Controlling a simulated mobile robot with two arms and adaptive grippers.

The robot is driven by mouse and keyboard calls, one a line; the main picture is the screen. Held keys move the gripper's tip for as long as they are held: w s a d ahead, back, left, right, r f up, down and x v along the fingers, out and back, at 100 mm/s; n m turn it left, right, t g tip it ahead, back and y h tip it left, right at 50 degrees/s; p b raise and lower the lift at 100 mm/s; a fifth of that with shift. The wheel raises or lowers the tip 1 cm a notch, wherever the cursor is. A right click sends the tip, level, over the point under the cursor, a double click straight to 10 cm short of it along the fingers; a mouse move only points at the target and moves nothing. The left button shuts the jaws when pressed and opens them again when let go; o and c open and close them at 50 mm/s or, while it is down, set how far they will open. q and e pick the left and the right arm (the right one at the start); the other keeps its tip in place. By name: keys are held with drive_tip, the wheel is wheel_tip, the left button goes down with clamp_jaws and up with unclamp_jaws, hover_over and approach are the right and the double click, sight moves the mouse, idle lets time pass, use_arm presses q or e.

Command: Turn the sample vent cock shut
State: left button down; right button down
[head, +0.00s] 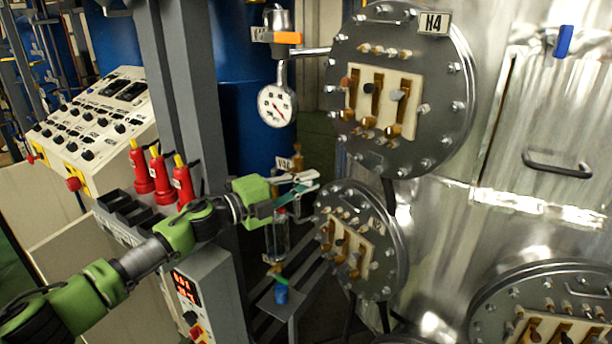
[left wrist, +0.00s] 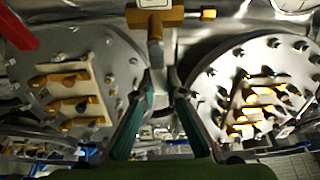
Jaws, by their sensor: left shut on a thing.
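The sample vent cock is a small brass valve (head: 298,160) with a white tag, above a clear glass vessel (head: 279,240). In the left wrist view its brass body (left wrist: 176,18) lies across the top, with a stem or lever pointing down between my fingers. My left gripper (head: 306,184) reaches it from the left, just under the brass body. In the left wrist view my left gripper (left wrist: 158,78) has its teal-padded fingers converging on the lever, shut on it. The fingers hide part of the lever. My right gripper is not in view.
Round bolted flanges (head: 443,75) stand close right of the gripper. A pressure gauge (head: 277,105) hangs above. Red-bodied items (head: 161,174) and a grey post (head: 170,100) stand behind my left arm. A blue-green lower cock (head: 280,290) sits below the vessel.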

use_arm(q)
drive_tip(key=shift+f+m, duration=0.25)
drive_tip(key=shift+m, duration=0.05)
drive_tip(key=c, duration=2)
unclamp_jaws()
drive_tip(key=shift+c, duration=0.2)
drive_tip(key=v, duration=1.2)
drive_tip(key=shift+r, duration=0.15)
